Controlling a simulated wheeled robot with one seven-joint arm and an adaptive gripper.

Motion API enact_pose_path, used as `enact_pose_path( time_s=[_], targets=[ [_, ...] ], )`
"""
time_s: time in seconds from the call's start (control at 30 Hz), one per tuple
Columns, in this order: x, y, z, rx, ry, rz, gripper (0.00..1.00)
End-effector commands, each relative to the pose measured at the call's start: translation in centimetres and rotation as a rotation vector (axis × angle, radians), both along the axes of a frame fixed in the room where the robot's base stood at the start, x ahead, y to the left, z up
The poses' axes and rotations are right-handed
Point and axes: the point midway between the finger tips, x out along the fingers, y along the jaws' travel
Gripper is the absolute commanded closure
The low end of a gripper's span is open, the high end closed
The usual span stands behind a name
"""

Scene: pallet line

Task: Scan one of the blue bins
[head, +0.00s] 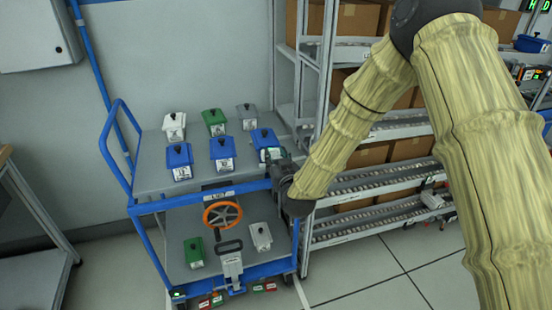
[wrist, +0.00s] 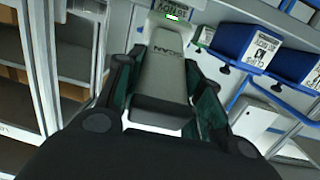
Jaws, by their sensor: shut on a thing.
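Three blue bins with black-knobbed lids and white labels stand in the front row of the cart's upper shelf: a left one (head: 179,158), a middle one (head: 222,150) and a right one (head: 263,138). My gripper (head: 280,168) is at the shelf's right end, close in front of the right blue bin. It is shut on a grey scanner (wrist: 163,85), whose far end faces a white label (wrist: 175,6) at the top of the wrist view. A small green light shows at that end. Two other blue bins show in the wrist view (wrist: 246,44) (wrist: 296,66). Contact between scanner and bin cannot be told.
White (head: 174,127), green (head: 214,121) and grey (head: 247,117) bins stand behind. The blue-framed cart (head: 145,180) has an orange wheel (head: 222,215) and more bins below. A roller rack (head: 365,190) with cardboard boxes stands close on the right. Floor is clear at front right.

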Motion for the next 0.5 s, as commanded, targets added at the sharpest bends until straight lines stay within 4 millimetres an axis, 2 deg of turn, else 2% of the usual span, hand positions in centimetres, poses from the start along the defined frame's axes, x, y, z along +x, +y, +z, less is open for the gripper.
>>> enact_pose_path(
  time_s=[0.5],
  targets=[
    [-3.5, -0.9, 1.7, 0.000, -0.001, 0.000, 1.00]
  ],
)
